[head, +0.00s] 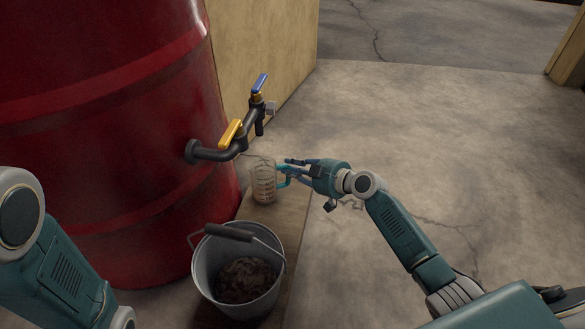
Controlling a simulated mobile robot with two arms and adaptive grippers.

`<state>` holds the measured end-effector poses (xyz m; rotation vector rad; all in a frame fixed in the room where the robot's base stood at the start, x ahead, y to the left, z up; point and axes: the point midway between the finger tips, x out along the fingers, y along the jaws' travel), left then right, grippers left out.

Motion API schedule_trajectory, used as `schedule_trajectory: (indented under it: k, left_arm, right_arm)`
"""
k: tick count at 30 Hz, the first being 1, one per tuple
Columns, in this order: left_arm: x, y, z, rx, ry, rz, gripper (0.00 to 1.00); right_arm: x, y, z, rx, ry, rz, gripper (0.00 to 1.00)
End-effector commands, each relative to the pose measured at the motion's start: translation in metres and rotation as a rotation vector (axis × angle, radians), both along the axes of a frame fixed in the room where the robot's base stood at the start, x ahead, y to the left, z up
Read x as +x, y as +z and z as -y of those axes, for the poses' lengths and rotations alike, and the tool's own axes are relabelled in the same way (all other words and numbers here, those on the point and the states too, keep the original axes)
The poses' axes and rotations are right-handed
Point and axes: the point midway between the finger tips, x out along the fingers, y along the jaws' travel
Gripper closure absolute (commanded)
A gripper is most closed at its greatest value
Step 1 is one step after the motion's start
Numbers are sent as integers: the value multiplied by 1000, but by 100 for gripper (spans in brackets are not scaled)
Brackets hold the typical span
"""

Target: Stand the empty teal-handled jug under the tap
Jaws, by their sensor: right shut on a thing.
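The clear jug (264,182) with measuring marks and a teal handle looks empty and upright in the middle of the view. My right gripper (289,169) comes from the right and is shut on the teal handle. The dark pipe tap (212,153) comes out of the red drum (110,150). It has a yellow lever (230,133) and a blue lever (260,84). The jug is just below and right of the yellow-lever part in the picture. I cannot tell whether its base touches the board. My left arm shows at lower left, its gripper outside the view.
A metal bucket (206,272) with dark contents and a dark grip stands in front of the jug. A narrow wooden board (287,222) runs beneath them. A wooden panel (285,50) stands behind the tap. The concrete floor to the right is open.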

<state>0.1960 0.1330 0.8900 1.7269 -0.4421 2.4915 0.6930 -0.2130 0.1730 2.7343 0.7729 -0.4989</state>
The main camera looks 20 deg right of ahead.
Motion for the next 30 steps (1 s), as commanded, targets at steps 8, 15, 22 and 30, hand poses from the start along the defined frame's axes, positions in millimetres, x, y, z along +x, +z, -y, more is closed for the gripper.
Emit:
schedule_trajectory:
  k: [8, 15, 22, 30]
  left_arm:
    - [0, -4, 0, -1, 0, -1, 64]
    - [1, -4, 0, -1, 0, -1, 64]
    - [2, -3, 0, -1, -1, -5, 64]
    - [1, -4, 0, -1, 0, -1, 64]
  right_arm:
    - [0, -2, 0, 0, -1, 1, 67]
    - [0, -3, 0, 1, 0, 1, 61]
    - [-10, 0, 7, -3, 0, 1, 61]
    - [-55, 21, 31, -7, 2, -1, 61]
